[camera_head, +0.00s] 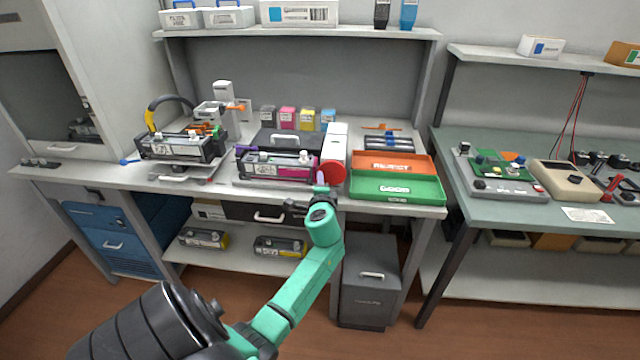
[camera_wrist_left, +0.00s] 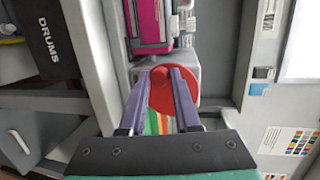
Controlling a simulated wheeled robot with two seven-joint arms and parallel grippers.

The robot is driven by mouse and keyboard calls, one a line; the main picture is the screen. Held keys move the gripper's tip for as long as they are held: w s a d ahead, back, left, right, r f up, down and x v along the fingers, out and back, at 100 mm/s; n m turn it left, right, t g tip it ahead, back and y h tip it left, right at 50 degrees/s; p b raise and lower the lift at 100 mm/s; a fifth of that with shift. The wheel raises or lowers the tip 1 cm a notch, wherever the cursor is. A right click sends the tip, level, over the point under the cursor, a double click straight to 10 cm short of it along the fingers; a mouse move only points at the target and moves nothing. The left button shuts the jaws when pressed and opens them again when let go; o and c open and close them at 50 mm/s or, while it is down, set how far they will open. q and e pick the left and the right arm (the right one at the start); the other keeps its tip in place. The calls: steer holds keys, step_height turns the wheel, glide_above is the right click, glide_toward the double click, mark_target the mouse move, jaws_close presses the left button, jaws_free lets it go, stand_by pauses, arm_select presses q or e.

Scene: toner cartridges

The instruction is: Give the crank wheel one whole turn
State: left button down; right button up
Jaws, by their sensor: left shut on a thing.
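The red crank wheel (camera_head: 334,174) is on the front of a white upright housing (camera_head: 334,146) on the bench, beside a magenta toner cartridge (camera_head: 277,163). My left gripper (camera_head: 320,187) reaches up from below to the wheel's left side. In the left wrist view, the purple fingers of my left gripper (camera_wrist_left: 170,74) come close together over the red wheel (camera_wrist_left: 161,100), shut on part of it. The exact part between the fingertips is hidden. The magenta cartridge (camera_wrist_left: 148,22) shows just above the wheel there. My right gripper is not in view.
The green GOOD tray (camera_head: 398,188) and the orange REJECT tray (camera_head: 390,163) stand close to the right of the wheel. A grey bin (camera_head: 368,290) stands under the bench. The space in front of the wheel is clear apart from my arm.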

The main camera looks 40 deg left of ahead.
arm_select(q)
steer(key=shift+r, duration=0.15)
steer(key=c, duration=0.7)
jaws_free()
steer(key=shift+o, duration=0.3)
steer(key=shift+w+a+f, duration=0.1)
steer(key=shift+a+f, duration=0.05)
steer(key=shift+f, duration=0.05)
steer(key=b+v, duration=0.1)
steer(key=v, duration=1.3)
steer(key=shift+s, duration=0.2)
